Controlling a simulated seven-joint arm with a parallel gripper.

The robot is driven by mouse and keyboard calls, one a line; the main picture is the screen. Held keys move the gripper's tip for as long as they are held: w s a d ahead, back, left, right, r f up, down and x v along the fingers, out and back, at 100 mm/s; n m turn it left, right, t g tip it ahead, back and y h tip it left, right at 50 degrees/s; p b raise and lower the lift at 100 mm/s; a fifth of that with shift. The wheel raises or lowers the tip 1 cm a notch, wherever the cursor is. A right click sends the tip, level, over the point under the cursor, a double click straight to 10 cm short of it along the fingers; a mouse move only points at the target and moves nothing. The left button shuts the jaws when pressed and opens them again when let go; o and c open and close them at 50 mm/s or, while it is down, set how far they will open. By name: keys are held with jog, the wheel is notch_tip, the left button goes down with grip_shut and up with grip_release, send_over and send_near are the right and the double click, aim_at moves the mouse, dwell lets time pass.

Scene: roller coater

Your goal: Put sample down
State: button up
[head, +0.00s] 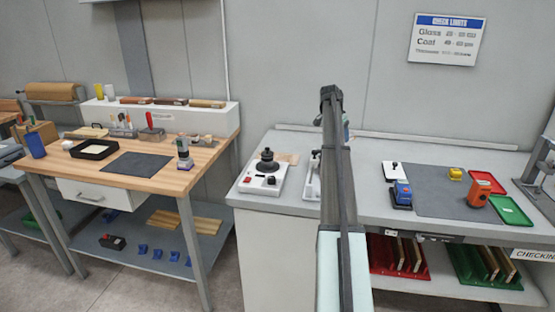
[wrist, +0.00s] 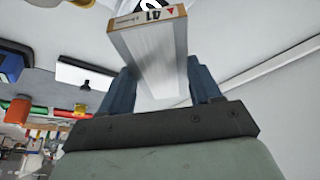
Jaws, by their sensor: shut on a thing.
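In the wrist view, my gripper (wrist: 160,82) is shut on the sample (wrist: 152,62), a block with a pale grey face and tan edges. A label with a number and a small red mark is on its end. The two dark blue fingers press on its opposite sides. In the head view, my arm stands upright in front of the grey bench (head: 290,143), and its upper links hide most of the gripper. I cannot tell how far the sample is above a surface.
Racks with panels are below. A wooden workbench (head: 205,176) stands left.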

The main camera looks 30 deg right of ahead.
jog(key=w+a+m+g, duration=0.2)
jog(key=w+a+m, duration=0.2)
jog(key=w+a, duration=0.6)
jog(key=m+g+y, duration=0.1)
jog(key=m, duration=0.4)
send_over(279, 158)
jog(key=w+a, duration=0.1)
jog(key=f, duration=0.2)
jog(key=shift+w+f, duration=0.15)
jog(key=shift+f, duration=4.25)
jog(key=shift+f, duration=0.1)
jog(key=o, duration=1.1)
jog(key=v, duration=1.2)
jog(key=shift+w, duration=0.2)
jog(key=shift+d, duration=0.15)
